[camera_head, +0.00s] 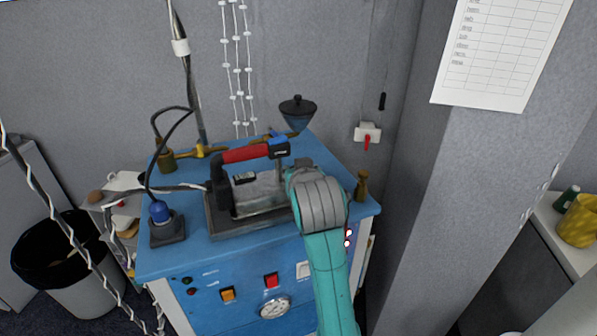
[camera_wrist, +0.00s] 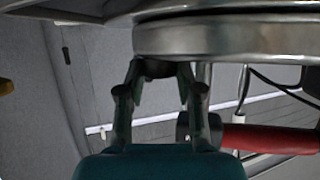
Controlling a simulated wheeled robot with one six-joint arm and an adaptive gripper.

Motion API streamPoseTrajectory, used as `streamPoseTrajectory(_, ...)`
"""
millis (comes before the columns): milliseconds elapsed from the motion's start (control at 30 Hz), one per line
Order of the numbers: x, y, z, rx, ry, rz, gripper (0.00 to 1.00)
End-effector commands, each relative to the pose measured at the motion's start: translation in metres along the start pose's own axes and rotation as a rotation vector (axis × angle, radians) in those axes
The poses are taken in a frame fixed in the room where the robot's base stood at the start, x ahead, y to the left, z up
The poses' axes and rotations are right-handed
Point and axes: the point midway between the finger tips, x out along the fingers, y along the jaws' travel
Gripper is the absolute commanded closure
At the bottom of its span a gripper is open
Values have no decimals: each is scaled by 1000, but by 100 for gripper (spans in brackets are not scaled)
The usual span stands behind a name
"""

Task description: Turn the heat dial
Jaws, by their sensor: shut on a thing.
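The iron has a red handle (camera_head: 247,154) and sits in a grey tray (camera_head: 225,232) on the blue cabinet top. The red handle also shows in the wrist view (camera_wrist: 272,139), at the lower right. My gripper (camera_wrist: 158,82) has its two dark fingers closed on the sides of a small dark piece (camera_wrist: 156,68), which I take to be the heat dial. A shiny rounded metal edge lies right above it. In the head view my wrist is over the iron's right end and hides the fingers and the dial.
The blue cabinet (camera_head: 215,275) carries a blue-topped device (camera_head: 161,215) with cables at left, a dark funnel (camera_head: 297,112) behind and a small brown bottle (camera_head: 362,186) at right. A grey pillar (camera_head: 428,220) stands close on the right. A bin (camera_head: 75,285) is at left.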

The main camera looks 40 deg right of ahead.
Motion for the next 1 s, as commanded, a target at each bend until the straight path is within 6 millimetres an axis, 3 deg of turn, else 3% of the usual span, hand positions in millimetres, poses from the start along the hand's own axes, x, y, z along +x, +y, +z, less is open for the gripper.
streamPoseTrajectory(467, 0, -1, 0, 5, -1, 13, 99)
streamPoseTrajectory(500, 0, -1, 0, 5, -1, 13, 60)
streamPoseTrajectory(600, 0, -1, 0, 5, 0, 13, 39)
streamPoseTrajectory(1000, 0, -1, 0, 5, 1, 12, 39)
